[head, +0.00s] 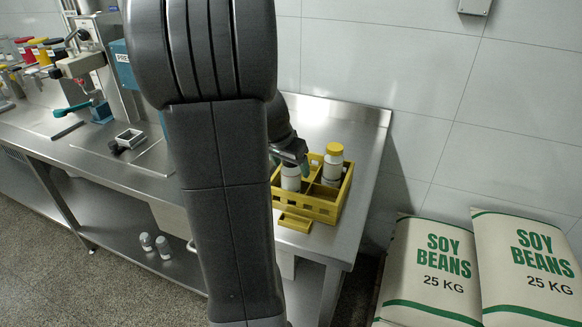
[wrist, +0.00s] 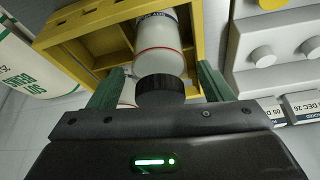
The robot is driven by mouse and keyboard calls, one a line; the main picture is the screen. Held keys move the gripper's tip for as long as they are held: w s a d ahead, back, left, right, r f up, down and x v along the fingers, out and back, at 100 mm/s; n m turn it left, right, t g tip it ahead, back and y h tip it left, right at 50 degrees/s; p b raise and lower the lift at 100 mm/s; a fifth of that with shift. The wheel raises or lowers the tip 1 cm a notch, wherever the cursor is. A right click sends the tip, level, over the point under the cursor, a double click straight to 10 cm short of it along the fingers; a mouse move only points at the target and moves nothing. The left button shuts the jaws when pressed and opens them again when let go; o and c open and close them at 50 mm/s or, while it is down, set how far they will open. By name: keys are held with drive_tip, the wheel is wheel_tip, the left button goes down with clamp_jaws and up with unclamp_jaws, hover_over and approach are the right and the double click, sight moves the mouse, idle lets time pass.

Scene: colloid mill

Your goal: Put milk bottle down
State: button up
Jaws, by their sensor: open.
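The milk bottle (head: 291,178) is white and stands in a left compartment of the yellow crate (head: 312,208). In the wrist view the bottle (wrist: 163,45) shows a dark cap, a red ring and part of a label. The yellow crate (wrist: 75,42) surrounds it there. My gripper (wrist: 160,88) is open, with one green finger on each side of the dark cap and gaps between. In the head view my gripper (head: 290,155) is just above the bottle and partly hidden by my arm. The bottle's base is hidden by the crate wall.
A yellow-capped bottle (head: 333,163) stands in another crate compartment. The crate is on the steel bench (head: 350,125), near its right end. Soy bean sacks (head: 440,268) stand to the right. Machinery (head: 100,65) is at the left. Two small bottles (head: 155,245) are on the lower shelf.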

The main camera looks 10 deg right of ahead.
drive_tip(key=v, duration=1)
drive_tip(key=shift+r, duration=0.25)
